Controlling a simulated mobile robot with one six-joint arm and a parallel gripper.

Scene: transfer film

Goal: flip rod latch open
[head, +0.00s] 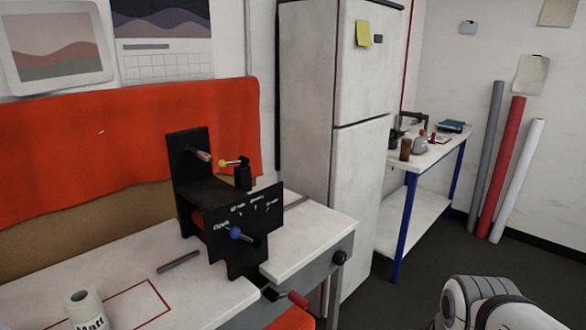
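A black machine (207,196) stands upright on the white workbench, near its right end. A thin rod with a yellow ball (223,163) and a red tip (245,161) sits near its top, beside a small black block (243,178). A metal peg (201,155) sticks out of the upright back plate. A blue ball knob (235,233) is on the front. A red-handled lever (293,299) is low by the bench edge. I cannot tell which rod is the latch. A white and grey part of my arm shows at lower right; my gripper is out of view.
The white workbench (125,262) holds a short metal bar (178,262) and a white labelled roll (86,310). A white fridge (330,120) stands behind its right end. A blue-legged table (440,150) stands further right. The dark floor between bench and arm looks clear.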

